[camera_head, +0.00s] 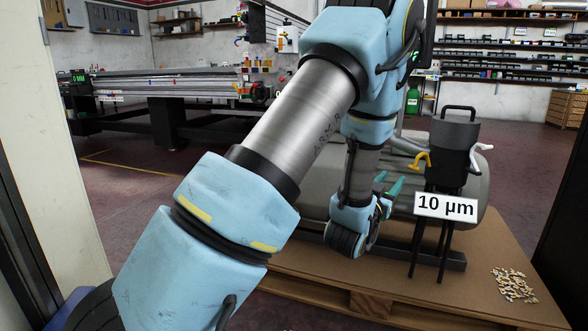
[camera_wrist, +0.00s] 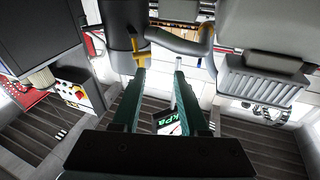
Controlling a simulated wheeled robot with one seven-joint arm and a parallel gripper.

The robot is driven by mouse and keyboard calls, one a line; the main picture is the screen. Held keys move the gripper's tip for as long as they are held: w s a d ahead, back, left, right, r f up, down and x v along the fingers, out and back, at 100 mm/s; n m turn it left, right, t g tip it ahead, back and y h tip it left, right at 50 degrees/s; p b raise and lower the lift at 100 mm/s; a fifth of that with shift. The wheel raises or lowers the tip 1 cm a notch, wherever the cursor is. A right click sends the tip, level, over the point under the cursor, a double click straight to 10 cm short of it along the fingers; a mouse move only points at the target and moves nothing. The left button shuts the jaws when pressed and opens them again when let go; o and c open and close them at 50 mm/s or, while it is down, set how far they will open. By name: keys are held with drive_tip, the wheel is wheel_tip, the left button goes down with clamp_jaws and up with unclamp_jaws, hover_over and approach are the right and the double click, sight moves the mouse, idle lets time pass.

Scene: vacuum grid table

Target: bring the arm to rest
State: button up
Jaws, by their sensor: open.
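My arm (camera_head: 300,115) reaches from the lower left across the middle of the head view, bends at the top, and hangs down over the pallet. My gripper (camera_head: 389,182) is at its low end, beside a dark canister on legs. Its two teal fingers are apart with nothing held between them. In the wrist view my gripper (camera_wrist: 160,72) is also open. A yellow lever (camera_wrist: 141,52) is just beyond the left fingertip, and I cannot tell if they touch. The lever also shows on the canister's left side in the head view (camera_head: 421,160).
The canister (camera_head: 455,136) has a "10 µm" label (camera_head: 446,206) and stands on a cardboard-topped pallet (camera_head: 400,290). A grey tank (camera_head: 406,200) lies behind my gripper. Small brass pieces (camera_head: 514,285) lie at right. A kPa display (camera_wrist: 170,127) shows between the fingers. A long table (camera_head: 170,90) stands behind.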

drive_tip(key=w+a+f+n+g+y+p, duration=0.1)
drive_tip(key=w+a+f+n+g+y, duration=0.1)
drive_tip(key=a+y, duration=0.5)
drive_tip(key=w+a+f+n+g+y+p, duration=0.1)
drive_tip(key=w+a+n+g+y, duration=0.15)
drive_tip(key=a, duration=0.85)
drive_tip(key=s+a+n+g+y+p, duration=0.3)
drive_tip(key=s+a+g, duration=0.5)
drive_tip(key=s+a, duration=0.9)
wheel_tip(320, 180, up, 39)
drive_tip(key=a+p, duration=0.1)
drive_tip(key=p, duration=3.6)
drive_tip(key=shift+s+n+y, duration=0.25)
drive_tip(key=shift+n+y, duration=0.1)
drive_tip(key=shift+y, duration=0.1)
drive_tip(key=shift+f, duration=0.1)
